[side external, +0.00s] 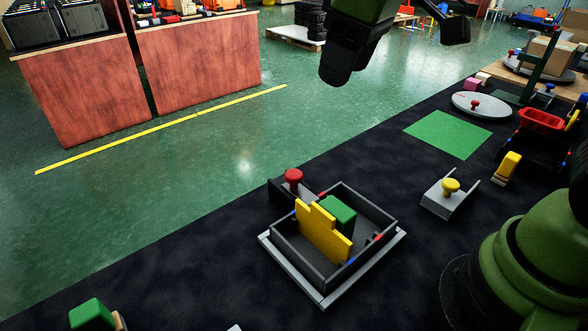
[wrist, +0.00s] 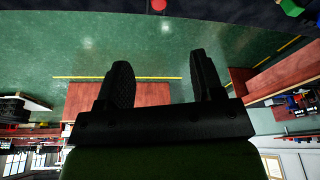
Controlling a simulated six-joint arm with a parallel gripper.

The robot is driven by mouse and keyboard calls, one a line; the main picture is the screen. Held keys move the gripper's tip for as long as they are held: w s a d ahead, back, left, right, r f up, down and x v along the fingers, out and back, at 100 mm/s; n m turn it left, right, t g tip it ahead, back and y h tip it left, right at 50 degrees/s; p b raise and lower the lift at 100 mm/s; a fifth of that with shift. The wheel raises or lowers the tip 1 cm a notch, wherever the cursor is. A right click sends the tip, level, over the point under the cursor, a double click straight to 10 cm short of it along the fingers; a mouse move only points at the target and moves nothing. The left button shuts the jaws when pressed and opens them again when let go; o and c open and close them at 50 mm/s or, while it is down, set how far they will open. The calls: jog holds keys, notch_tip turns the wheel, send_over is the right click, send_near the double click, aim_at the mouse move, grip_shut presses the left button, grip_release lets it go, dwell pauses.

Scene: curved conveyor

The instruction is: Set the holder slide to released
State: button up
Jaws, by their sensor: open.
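A dark square holder (side external: 280,243) stands on a light grey base on the black mat. It holds a yellow stepped piece and a green block (side external: 337,212). A red knob (side external: 293,176) stands on a dark slide piece at its back left. I cannot tell the slide's setting. Small red and blue marks (side external: 378,237) show on the near right wall. My gripper (wrist: 160,75) is open and empty in the wrist view, pointing over the floor. In the side view my wrist is high above the holder, partly cut off. A red knob also shows at the wrist view's top edge (wrist: 158,5).
A grey channel with a yellow knob (side external: 450,187) lies right of the holder. Beyond are a green mat (side external: 447,134), a round grey plate (side external: 466,108) and a red bin (side external: 541,120). A green-topped block (side external: 91,315) is front left. The mat around the holder is mostly clear.

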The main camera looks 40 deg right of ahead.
aim_at(294, 173)
jog(key=w+f+n+g, duration=0.1)
jog(key=w+f, duration=0.1)
jog(key=f, duration=0.5)
jog(key=w+a+f+n+g, duration=0.1)
jog(key=w+f+n, duration=0.1)
jog(key=f, duration=0.5)
jog(key=w+a+f+n+h, duration=0.1)
jog(key=w+f+n, duration=0.1)
jog(key=f, duration=0.5)
jog(key=shift+w+a+f+g, duration=0.1)
jog(key=shift+w+g, duration=0.1)
jog(key=shift+w, duration=0.2)
jog(key=shift+w+a+f+g, duration=0.1)
jog(key=shift+w+g, duration=0.1)
jog(key=shift+w, duration=0.2)
grip_shut()
jog(key=shift+w+r, duration=0.1)
jog(key=shift+w, duration=1.7)
